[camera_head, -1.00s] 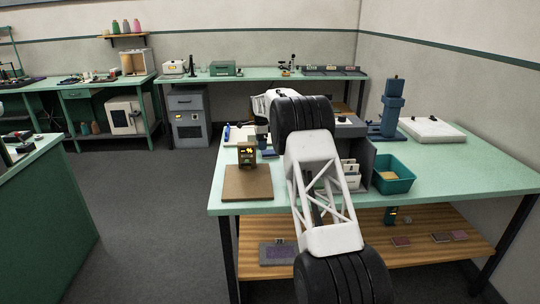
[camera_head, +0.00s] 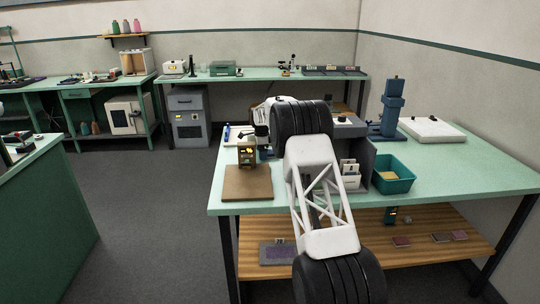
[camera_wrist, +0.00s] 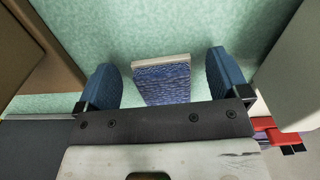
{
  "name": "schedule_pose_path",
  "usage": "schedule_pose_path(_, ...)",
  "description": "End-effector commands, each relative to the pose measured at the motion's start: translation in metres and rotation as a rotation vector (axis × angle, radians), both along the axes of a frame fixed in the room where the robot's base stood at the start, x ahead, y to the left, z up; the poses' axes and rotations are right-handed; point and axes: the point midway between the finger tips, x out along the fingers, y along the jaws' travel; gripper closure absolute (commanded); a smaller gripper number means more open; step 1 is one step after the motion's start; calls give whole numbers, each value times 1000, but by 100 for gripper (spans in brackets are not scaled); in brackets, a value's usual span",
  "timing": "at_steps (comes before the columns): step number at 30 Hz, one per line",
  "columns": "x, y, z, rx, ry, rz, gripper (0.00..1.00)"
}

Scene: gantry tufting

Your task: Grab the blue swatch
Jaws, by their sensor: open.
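The blue swatch (camera_wrist: 162,82) shows in the wrist view as a small blue textured piece with a pale edge, on the green tabletop (camera_wrist: 200,20). My gripper (camera_wrist: 165,85) is open, with one blue finger on each side of the swatch and a gap on both sides. The near end of the swatch is hidden behind the gripper's dark palm bar. In the head view my arm hides the swatch and the fingers.
A brown board (camera_head: 247,183) with a small brown device (camera_head: 246,154) stands left of my arm. A teal bin (camera_head: 393,175) and a grey holder with white cards (camera_head: 349,172) stand to the right. A blue press (camera_head: 391,108) and a white slab (camera_head: 432,130) are farther back.

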Motion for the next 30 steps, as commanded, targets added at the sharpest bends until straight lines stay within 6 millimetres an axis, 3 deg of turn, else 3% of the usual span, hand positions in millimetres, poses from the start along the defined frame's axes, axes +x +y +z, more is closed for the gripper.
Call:
schedule_pose_path(17, 0, 0, -1, 0, 0, 0, 8)
schedule_pose_path(27, 0, 0, -1, 0, 0, 0, 59)
schedule_pose_path(30, 0, 0, -1, 0, 0, 0, 59)
